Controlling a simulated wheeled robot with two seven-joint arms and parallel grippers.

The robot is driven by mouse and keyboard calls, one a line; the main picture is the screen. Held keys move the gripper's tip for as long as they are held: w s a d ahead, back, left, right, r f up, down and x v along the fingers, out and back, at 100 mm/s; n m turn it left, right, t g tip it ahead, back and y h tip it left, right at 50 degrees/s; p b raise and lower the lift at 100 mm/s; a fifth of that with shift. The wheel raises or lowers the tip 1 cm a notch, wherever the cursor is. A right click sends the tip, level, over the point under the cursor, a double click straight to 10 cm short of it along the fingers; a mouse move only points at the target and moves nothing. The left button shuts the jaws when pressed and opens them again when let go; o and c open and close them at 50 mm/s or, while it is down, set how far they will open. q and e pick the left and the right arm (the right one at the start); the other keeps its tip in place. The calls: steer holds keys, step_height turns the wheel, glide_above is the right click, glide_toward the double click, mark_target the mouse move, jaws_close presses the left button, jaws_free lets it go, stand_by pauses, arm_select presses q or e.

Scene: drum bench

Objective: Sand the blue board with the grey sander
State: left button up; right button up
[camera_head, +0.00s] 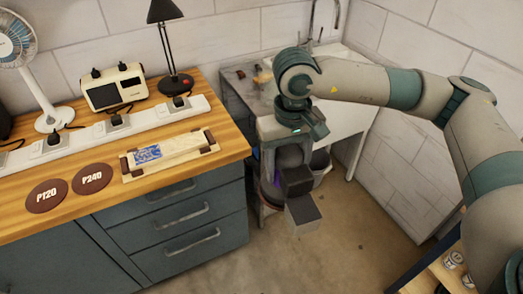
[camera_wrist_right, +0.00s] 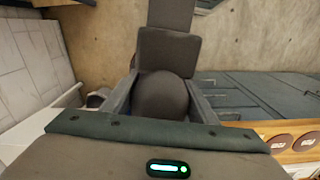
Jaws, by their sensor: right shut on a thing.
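The board (camera_head: 180,149) is a pale wooden strip with a blue patch at its left end. It lies on the wooden bench top, with brown blocks at its ends. My right gripper (camera_head: 287,163) is in front of the bench's right end, above the floor and away from the board. It is shut on the dark grey sander (camera_head: 297,181), which has a lighter grey block at its lower end. In the right wrist view the sander (camera_wrist_right: 163,97) sits between the two fingers. Its working face is not clearly seen. My left gripper is not in view.
Two brown discs, P120 (camera_head: 46,195) and P240 (camera_head: 92,179), lie left of the board. A power strip (camera_head: 112,128), fan (camera_head: 22,55), cream device (camera_head: 113,88) and black lamp (camera_head: 170,50) stand behind. A sink unit (camera_head: 340,95) is at the back right.

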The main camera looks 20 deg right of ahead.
steer(key=s+f, duration=0.3)
steer(key=shift+f, duration=0.15)
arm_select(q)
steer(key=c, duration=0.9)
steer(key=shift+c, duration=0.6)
